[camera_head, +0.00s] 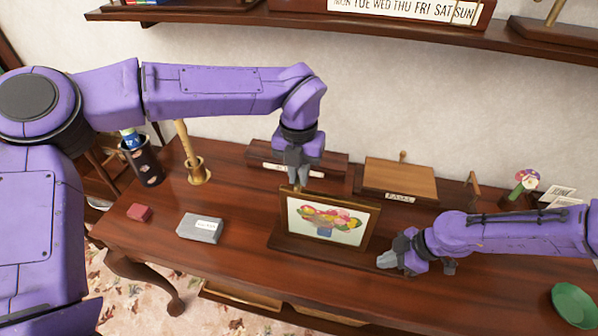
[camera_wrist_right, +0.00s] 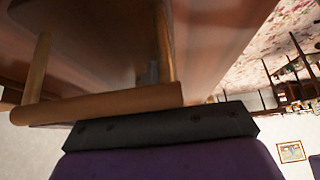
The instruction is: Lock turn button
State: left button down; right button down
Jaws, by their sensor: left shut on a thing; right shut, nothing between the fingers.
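A gold-edged picture frame (camera_head: 330,238) with a colourful flower picture stands on the desk in the head view, leaning back slightly. My left gripper (camera_head: 298,183) points down at the frame's top edge, left of its middle, and is shut on that edge. My right gripper (camera_head: 388,260) is shut and empty, low beside the frame's lower right corner. I cannot tell whether it touches the frame. No turn button can be made out; the back of the frame is hidden in the head view. The right wrist view shows close wooden surfaces that I cannot identify with certainty.
On the desk (camera_head: 245,262) are a grey box (camera_head: 200,229), a red block (camera_head: 139,212), a brass holder (camera_head: 199,176) and a dark cup (camera_head: 146,166). A wooden box (camera_head: 400,178) stands behind the frame. A green dish (camera_head: 573,304) is at the right. A shelf hangs above.

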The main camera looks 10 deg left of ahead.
aim_at(297, 179)
pick_arm(q)
jog(key=shift+a+f, duration=0.15)
pick_arm(e)
jog(key=shift+d+f, duration=0.15)
jog(key=shift+d, duration=0.05)
pick_arm(q)
jog(key=c, duration=1.4)
grip_release()
jog(key=shift+o, duration=1.2)
jog(key=shift+a, duration=0.1)
pick_arm(e)
jog(key=shift+s+a, duration=0.1)
jog(key=shift+a, duration=0.05)
pick_arm(q)
jog(key=shift+r, duration=0.45)
notch_tip(297, 179, up, 11)
jog(key=shift+r, duration=0.15)
pick_arm(e)
jog(key=shift+s, duration=0.1)
